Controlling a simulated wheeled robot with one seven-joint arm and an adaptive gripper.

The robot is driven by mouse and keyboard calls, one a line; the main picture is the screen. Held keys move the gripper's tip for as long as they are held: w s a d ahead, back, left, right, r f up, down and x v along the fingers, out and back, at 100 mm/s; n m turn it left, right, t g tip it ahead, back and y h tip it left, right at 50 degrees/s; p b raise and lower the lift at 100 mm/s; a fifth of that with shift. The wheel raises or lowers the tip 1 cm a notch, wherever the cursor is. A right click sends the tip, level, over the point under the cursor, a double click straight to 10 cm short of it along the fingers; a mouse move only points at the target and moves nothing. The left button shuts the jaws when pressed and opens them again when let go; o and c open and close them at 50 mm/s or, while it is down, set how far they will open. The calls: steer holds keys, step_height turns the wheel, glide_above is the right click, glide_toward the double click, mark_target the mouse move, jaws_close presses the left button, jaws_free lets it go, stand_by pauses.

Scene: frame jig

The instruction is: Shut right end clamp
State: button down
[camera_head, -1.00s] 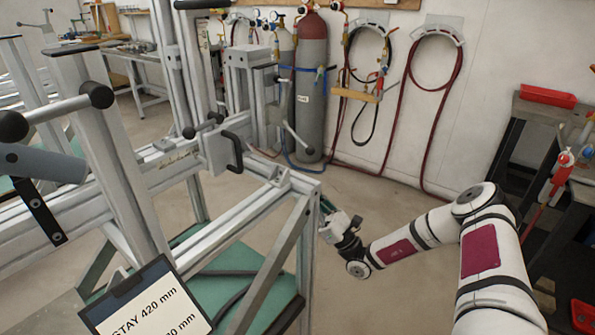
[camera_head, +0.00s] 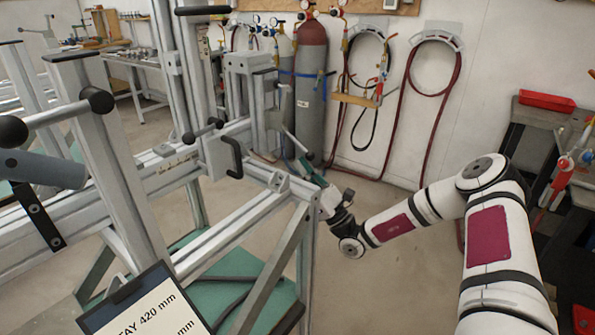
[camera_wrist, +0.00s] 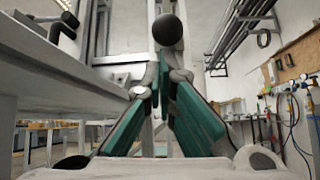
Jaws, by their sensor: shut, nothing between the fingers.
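The right end clamp's pale lever (camera_head: 295,142) slants down to the right at the right end of the jig's rail, in the head view. My gripper (camera_head: 306,164) is just below the lever's lower end, its teal fingers pointing up and left. In the wrist view my gripper (camera_wrist: 163,75) has its fingertips together with nothing between them. A round black knob (camera_wrist: 167,31) shows just beyond the tips; I cannot tell whether they touch it. The clamp's base is partly hidden by the frame.
A block with a black handle (camera_head: 234,157) sits on the rail left of the lever. The frame's front leg (camera_head: 268,272) stands left of my arm. Gas cylinders (camera_head: 309,92) and hoses are by the back wall. A dark bench (camera_head: 552,114) stands at right. Open floor lies between.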

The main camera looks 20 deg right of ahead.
mark_target(310, 159)
stand_by(0.4)
steer(key=shift+s+d+r+p, duration=0.15)
steer(key=shift+s+r+p, duration=0.1)
steer(key=shift+p, duration=0.65)
steer(key=shift+s+d+r+g+h+p, duration=0.1)
steer(key=shift+s+r+g+h+p, duration=0.2)
steer(key=shift+p, duration=0.35)
steer(key=r+p, duration=0.1)
steer(key=p, duration=0.1)
steer(key=s+g+h+p, duration=0.1)
steer(key=p, duration=0.2)
steer(key=shift+d+r+h, duration=0.3)
steer(key=shift+d+r, duration=0.1)
steer(key=r+g+p, duration=0.1)
steer(key=p, duration=0.1)
steer(key=g+h+p, duration=0.1)
steer(key=p, duration=0.1)
steer(key=shift+s+d+r, duration=0.35)
steer(key=shift+s, duration=0.05)
steer(key=shift+r+p, duration=0.2)
steer(key=shift+p, duration=0.4)
steer(key=shift+s+d+r, duration=0.1)
steer(key=shift+r, duration=0.05)
